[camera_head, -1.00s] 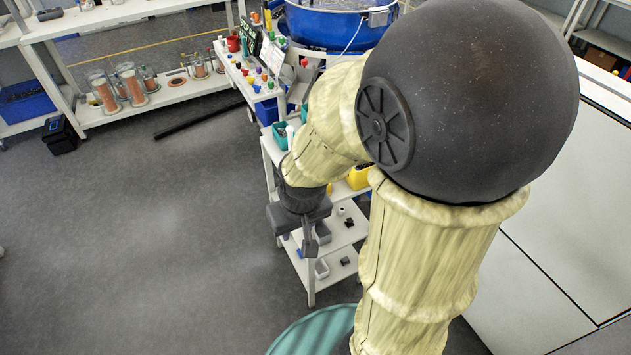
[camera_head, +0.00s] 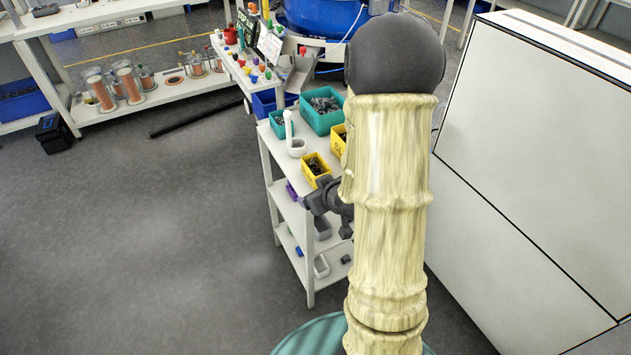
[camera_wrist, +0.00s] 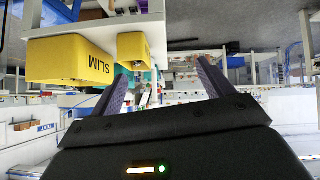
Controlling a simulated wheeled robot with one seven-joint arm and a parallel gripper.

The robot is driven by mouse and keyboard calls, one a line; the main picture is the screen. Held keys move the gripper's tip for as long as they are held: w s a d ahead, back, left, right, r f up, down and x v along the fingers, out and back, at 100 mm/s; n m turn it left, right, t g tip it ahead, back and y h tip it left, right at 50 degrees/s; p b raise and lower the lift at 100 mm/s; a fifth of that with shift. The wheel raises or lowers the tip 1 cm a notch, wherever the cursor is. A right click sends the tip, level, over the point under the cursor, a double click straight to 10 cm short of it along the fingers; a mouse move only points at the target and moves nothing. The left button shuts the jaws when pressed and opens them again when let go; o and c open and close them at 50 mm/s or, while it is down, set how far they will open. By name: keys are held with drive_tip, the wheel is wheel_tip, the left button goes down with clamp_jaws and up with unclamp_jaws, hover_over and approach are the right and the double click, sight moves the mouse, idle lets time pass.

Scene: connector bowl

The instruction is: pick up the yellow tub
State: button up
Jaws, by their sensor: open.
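Two yellow tubs stand on the top of the white shelf cart. The nearer yellow tub (camera_head: 316,169) holds dark small parts and sits at the cart's front edge. The other yellow tub (camera_head: 338,141) is partly hidden behind my arm. In the wrist view, a large yellow tub (camera_wrist: 68,60) marked "SLIM" is at upper left, and a smaller yellow tub (camera_wrist: 133,46) is right of it. My gripper (camera_wrist: 161,70) is open with nothing between its fingers. In the head view my gripper (camera_head: 328,208) is just below and right of the nearer tub, apart from it.
A teal bin (camera_head: 322,121) of grey parts, a smaller teal bin (camera_head: 279,124) and a white ladle-like object (camera_head: 297,146) share the cart top. Lower cart shelves hold small bins. A large white cabinet (camera_head: 530,150) stands on the right.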

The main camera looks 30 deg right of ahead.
drive_tip(key=s+d+f+m+t+b, duration=0.1)
drive_tip(key=s+d+f+t+b, duration=0.1)
drive_tip(key=d+f+t+b, duration=0.4)
drive_tip(key=shift+d+m+t+y+b, duration=0.3)
drive_tip(key=shift+d+t+y, duration=0.15)
drive_tip(key=shift+t, duration=0.65)
drive_tip(key=p, duration=0.2)
approach(309, 155)
drive_tip(key=shift+w, duration=0.1)
drive_tip(key=shift+w+r, duration=0.1)
drive_tip(key=w+p, duration=0.1)
drive_tip(key=w, duration=0.4)
drive_tip(key=shift+a, duration=0.15)
